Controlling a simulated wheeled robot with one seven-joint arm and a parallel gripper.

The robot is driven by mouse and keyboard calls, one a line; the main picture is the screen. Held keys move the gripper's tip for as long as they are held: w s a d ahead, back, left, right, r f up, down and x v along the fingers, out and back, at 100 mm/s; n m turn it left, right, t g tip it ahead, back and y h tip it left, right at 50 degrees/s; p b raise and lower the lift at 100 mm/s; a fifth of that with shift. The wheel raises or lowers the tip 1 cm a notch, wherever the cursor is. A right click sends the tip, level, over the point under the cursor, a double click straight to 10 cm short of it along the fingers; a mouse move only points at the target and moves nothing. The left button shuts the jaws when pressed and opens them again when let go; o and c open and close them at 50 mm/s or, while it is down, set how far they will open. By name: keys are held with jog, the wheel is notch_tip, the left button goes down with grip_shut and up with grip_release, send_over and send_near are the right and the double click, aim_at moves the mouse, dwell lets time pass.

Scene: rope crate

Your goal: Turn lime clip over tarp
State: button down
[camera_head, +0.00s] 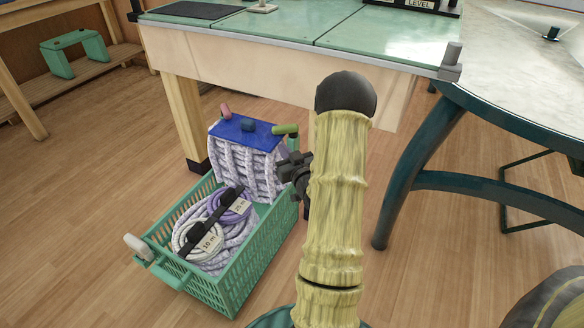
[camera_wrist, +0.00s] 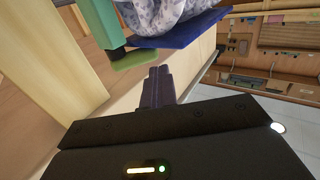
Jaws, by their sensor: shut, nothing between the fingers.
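The lime clip (camera_head: 285,129) lies at the right edge of the blue tarp (camera_head: 236,132), which covers the upright coiled rope at the far end of the green crate (camera_head: 232,280). The clip appears to stick out past the tarp's edge. In the wrist view the lime clip (camera_wrist: 136,58) is beside the tarp (camera_wrist: 188,33), just beyond my fingertips. My gripper (camera_head: 284,162) is shut and empty, right of the rope and a little below the clip; it also shows in the wrist view (camera_wrist: 158,72). My arm hides part of it in the head view.
A pink clip (camera_head: 225,112) and a dark blue knob (camera_head: 248,125) are on the tarp. Labelled rope coils (camera_head: 205,242) lie under a black strap in the crate. A green-topped workbench (camera_head: 270,30) stands close behind. Floor left of the crate is clear.

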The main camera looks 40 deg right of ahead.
jog(key=a+p+v, duration=0.1)
jog(key=p+v, duration=0.1)
jog(key=v, duration=0.5)
jog(key=shift+a, duration=0.5)
jog(key=shift+s, duration=0.1)
jog(key=w+a+r+n+g+y+p, duration=0.35)
jog(key=a+r+g+p, duration=0.3)
jog(key=a, duration=0.45)
jog(key=s+a+r+g+p, duration=0.75)
jog(key=s+a+r, duration=0.35)
jog(key=s+a, duration=0.4)
notch_tip(320, 180, up, 38)
jog(key=w+p, duration=0.1)
jog(key=p, duration=3.5)
jog(key=shift+m+g+y+p, duration=0.35)
jog(key=shift+g+y+p, duration=0.05)
jog(key=shift+y, duration=0.05)
